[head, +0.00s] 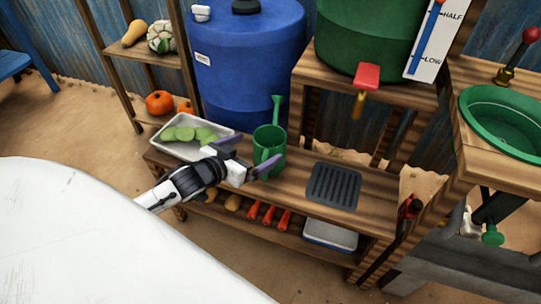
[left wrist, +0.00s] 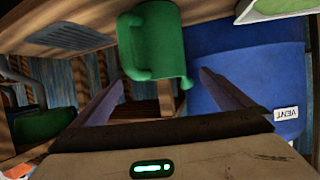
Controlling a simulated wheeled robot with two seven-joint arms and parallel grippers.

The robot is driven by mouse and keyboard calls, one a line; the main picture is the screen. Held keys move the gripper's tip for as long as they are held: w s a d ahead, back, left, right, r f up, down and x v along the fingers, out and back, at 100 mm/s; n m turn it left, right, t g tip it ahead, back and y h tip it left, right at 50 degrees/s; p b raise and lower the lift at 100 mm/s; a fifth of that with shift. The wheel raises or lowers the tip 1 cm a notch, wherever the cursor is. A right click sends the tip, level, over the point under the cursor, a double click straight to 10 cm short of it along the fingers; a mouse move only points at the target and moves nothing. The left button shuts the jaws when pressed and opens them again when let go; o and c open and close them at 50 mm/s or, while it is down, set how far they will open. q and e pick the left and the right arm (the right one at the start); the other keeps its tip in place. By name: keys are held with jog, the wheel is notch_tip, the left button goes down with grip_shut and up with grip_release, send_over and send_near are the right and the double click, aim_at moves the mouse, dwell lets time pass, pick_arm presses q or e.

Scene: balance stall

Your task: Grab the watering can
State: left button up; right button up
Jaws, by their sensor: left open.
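The green watering can (head: 270,148) stands on the wooden bench between the white tray and the black grate, its spout raised at the back. It also shows in the left wrist view (left wrist: 160,35), upside down in the picture, just beyond the fingers. My left gripper (head: 248,155) is open, with its two purple fingers spread on the near side of the can. I cannot tell if a finger touches the can. My right gripper is not in view.
A white tray (head: 158,148) of green produce sits left of the can. A black grate (head: 333,187) lies to its right. A blue barrel (head: 245,65) stands behind, and a green tank (head: 368,38) with a red-handled tap is at the back right. Carrots (head: 268,215) lie on the lower shelf.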

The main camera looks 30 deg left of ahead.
aim_at(260, 147)
pick_arm(q)
jog(key=x, duration=0.4)
jog(key=shift+b, duration=0.4)
jog(key=b+x, duration=0.1)
jog(key=x, duration=0.1)
jog(key=b+x, duration=0.1)
jog(key=x, duration=0.2)
jog(key=shift+s+f, duration=0.1)
jog(key=shift+f, duration=0.25)
jog(key=shift+c, duration=0.3)
jog(key=c, duration=1.2)
jog(key=shift+r, duration=0.1)
